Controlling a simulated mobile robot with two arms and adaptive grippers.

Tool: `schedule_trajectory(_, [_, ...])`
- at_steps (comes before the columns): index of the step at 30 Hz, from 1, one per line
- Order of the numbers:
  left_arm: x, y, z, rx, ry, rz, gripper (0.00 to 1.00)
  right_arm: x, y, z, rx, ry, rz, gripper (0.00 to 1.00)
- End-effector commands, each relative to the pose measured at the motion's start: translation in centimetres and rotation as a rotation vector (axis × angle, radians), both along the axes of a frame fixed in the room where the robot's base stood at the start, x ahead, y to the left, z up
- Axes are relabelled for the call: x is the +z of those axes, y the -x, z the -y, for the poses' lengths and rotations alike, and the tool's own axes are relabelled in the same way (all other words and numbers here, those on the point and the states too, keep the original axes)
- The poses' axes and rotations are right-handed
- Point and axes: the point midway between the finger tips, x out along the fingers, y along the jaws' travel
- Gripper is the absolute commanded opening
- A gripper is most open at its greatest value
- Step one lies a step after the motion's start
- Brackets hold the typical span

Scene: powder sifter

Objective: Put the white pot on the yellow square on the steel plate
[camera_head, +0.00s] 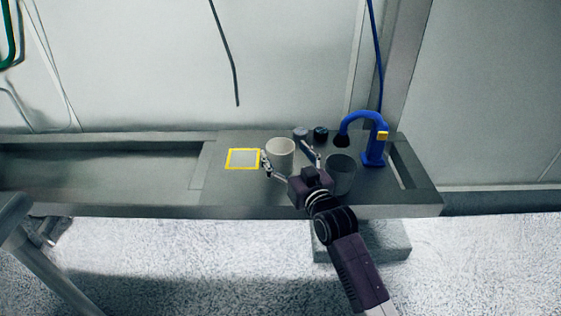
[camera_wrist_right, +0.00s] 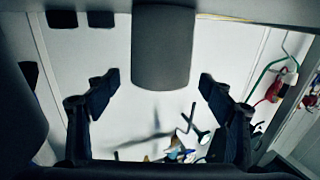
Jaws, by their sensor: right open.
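The white pot (camera_head: 280,153) stands upright on the steel plate (camera_head: 225,190) in the head view. The yellow square (camera_head: 242,151), a yellow outline on the plate, lies just left of the pot and is bare. My right gripper (camera_head: 284,151) is open, with one finger at the pot's left side and the other at its right. I cannot tell whether the fingers touch it. The open fingers also show in the right wrist view (camera_wrist_right: 160,82). A dark grey rounded shape between them there cannot be identified for sure. My left gripper is not in view.
A grey see-through container (camera_head: 341,174) stands right of the pot, close to my right gripper. The plate's front left is clear.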

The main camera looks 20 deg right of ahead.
Motion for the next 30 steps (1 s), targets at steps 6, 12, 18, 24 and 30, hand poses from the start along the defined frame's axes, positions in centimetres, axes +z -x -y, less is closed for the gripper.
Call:
schedule_trajectory(6, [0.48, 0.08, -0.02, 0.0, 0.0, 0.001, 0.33, 0.01, -0.84, -0.15, 0.001, -0.001, 0.0, 0.75])
schedule_trajectory(12, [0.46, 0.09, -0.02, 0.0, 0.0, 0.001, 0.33, 0.02, -0.8, -0.14, 0.001, -0.001, 0.0, 0.68])
schedule_trajectory(18, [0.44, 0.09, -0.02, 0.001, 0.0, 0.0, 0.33, 0.03, -0.79, -0.13, 0.001, -0.001, 0.0, 0.46])
schedule_trajectory(24, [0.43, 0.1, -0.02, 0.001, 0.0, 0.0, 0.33, 0.06, -0.78, -0.12, 0.0, 0.0, 0.001, 0.26])
schedule_trajectory(30, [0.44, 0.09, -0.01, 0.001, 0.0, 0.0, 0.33, 0.13, -0.78, -0.11, 0.0, 0.0, 0.001, 0.26])
